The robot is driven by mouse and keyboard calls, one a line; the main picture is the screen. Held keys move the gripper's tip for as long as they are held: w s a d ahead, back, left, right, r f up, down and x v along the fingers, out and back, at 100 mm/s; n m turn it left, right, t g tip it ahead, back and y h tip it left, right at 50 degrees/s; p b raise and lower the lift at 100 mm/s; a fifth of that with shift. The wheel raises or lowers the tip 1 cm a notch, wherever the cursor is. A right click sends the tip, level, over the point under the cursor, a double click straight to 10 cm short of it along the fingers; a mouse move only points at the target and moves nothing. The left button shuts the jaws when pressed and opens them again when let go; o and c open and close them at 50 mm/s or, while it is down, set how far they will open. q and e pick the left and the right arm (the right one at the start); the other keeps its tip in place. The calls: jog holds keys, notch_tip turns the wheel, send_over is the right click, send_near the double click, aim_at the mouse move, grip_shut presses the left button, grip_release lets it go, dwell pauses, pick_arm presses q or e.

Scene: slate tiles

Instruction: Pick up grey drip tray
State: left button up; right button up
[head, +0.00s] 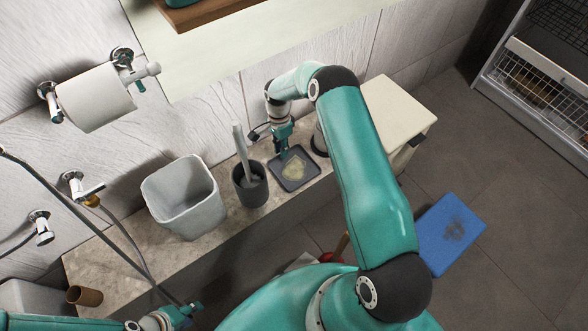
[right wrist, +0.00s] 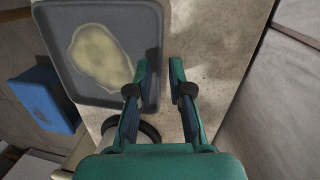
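The grey drip tray (head: 307,177) lies flat on the stone ledge, with a pale yellowish puddle in it. It also shows at the upper left of the right wrist view (right wrist: 145,25). My right gripper (head: 283,153) is at the tray's wall-side edge. In the right wrist view my right gripper (right wrist: 158,68) is open, with the tray's rim between its fingers: one finger over the inside, the other outside. I cannot tell whether either finger touches the rim. My left gripper (head: 192,311) is at the bottom left, away from the tray; its finger opening is unclear.
A dark brush holder (head: 249,190) with a pale brush stands close left of the tray. A white bin (head: 187,207) stands further left on the ledge (head: 130,243). A cardboard roll (head: 85,296) lies at the lower left.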

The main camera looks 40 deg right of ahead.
jog(key=shift+f, duration=0.35)
jog(key=shift+s, duration=0.1)
grip_shut()
jog(key=shift+r, duration=0.15)
